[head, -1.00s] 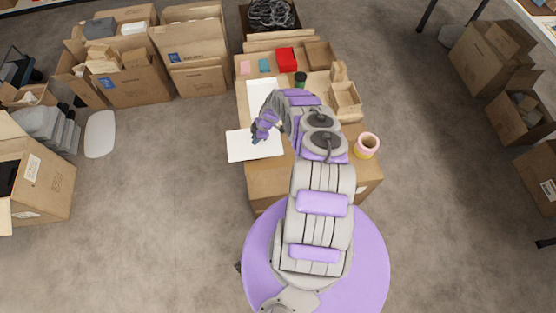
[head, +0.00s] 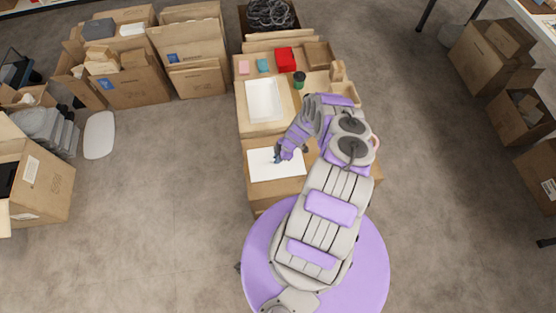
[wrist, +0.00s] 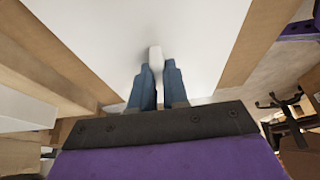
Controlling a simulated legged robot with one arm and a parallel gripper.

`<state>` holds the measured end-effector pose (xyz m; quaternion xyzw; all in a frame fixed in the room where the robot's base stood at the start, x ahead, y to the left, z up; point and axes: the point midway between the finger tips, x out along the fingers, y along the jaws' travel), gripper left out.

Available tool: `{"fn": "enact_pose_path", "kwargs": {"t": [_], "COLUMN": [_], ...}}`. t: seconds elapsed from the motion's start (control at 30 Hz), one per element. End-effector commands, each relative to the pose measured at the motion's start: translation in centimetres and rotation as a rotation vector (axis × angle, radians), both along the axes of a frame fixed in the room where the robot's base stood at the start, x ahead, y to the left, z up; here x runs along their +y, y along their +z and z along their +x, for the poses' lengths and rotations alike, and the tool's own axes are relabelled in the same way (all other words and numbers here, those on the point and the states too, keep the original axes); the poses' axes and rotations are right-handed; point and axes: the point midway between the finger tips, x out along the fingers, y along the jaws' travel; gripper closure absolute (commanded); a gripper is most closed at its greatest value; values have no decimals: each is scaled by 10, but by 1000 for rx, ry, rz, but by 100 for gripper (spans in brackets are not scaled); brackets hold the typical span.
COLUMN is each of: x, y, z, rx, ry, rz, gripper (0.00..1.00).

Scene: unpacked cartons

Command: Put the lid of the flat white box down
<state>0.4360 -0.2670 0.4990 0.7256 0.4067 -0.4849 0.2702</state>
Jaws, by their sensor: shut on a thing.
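The lid (head: 290,172) is a flat white panel over the near part of the cardboard surface. My gripper (head: 278,157) is shut on the lid's small white knob. In the wrist view my blue fingers (wrist: 157,82) stand on either side of the knob, and the lid (wrist: 190,35) fills the upper middle. The lid looks level and close to the cardboard, but I cannot tell whether it touches. The flat white box (head: 264,88) lies open behind the lid, apart from it, and looks empty.
Behind the box are a pink item (head: 244,67), a teal item (head: 263,66), a red box (head: 286,58) and a dark green cup (head: 299,79). The cardboard surface (head: 256,195) is bare in front of the lid. Open floor lies to the left.

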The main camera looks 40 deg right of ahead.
Motion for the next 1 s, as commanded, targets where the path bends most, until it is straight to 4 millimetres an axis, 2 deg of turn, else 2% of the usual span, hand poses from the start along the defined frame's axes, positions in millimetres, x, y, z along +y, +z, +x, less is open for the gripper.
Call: {"fn": "enact_pose_path", "kwargs": {"t": [0.07,0.37,0.4,0.63,0.93,1.0], "x": [0,0,0,0,0,-3], "y": [-11,-11,-11,-11,-9,-3], "z": [1,0,0,0,0,-1], "rx": [-1,-1,-1,-1,0,0], "ry": [2,1,1,1,1,-1], "rz": [0,-2,-2,-2,-1,-1], "gripper": [100,100,83,61,60,60]}}
